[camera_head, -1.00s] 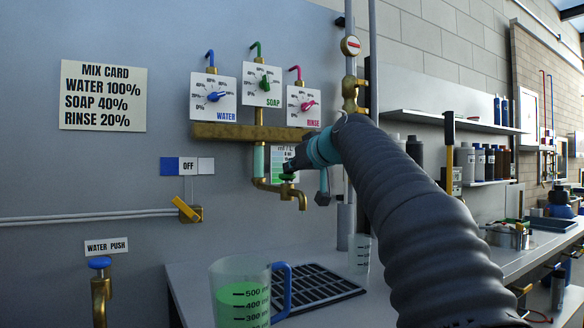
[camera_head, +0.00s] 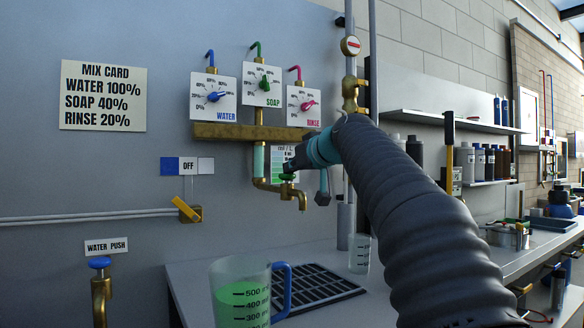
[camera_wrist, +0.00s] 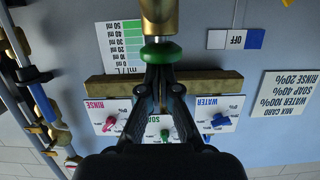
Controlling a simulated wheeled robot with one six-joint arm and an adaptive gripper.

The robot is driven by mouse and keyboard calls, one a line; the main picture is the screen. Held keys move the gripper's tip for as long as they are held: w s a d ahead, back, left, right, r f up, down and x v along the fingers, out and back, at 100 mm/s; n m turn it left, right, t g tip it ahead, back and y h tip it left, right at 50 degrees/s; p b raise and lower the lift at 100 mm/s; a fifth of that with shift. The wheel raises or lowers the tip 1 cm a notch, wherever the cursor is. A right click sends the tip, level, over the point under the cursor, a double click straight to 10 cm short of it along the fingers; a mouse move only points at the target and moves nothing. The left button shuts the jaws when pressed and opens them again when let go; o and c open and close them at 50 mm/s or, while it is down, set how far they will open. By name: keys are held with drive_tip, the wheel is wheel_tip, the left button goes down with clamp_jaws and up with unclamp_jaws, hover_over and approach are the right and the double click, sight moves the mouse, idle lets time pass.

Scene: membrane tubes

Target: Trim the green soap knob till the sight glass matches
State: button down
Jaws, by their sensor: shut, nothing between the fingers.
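The green soap knob (camera_head: 264,84) is on the SOAP dial, its pointer up; it also shows in the upside-down wrist view (camera_wrist: 164,134). The sight glass (camera_head: 258,160) is a short pale green tube below the brass manifold. The colour chart (camera_head: 278,152) with green bands stands right of it, partly hidden by my gripper; the wrist view shows more of it (camera_wrist: 120,42). My gripper (camera_head: 289,166) is shut and empty. Its fingertips are at the green tap handle (camera_head: 288,177), above the brass spout; in the wrist view they appear to meet this handle (camera_wrist: 160,52). Contact is unclear.
The blue WATER dial (camera_head: 213,96) and pink RINSE dial (camera_head: 303,105) flank the SOAP dial. A mix card (camera_head: 103,96) reads SOAP 40%. A yellow lever (camera_head: 186,209) sits below the OFF sign. A jug of green liquid (camera_head: 240,292) stands on the bench by a drain grate (camera_head: 318,285).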

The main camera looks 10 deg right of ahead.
drive_tip(key=shift+w+f, duration=0.15)
drive_tip(key=shift+f, duration=0.3)
wheel_tip(320, 180, up, 5)
drive_tip(key=p, duration=0.3)
drive_tip(key=shift+p, duration=0.35)
drive_tip(key=b+v, duration=0.2)
drive_tip(key=v, duration=0.8)
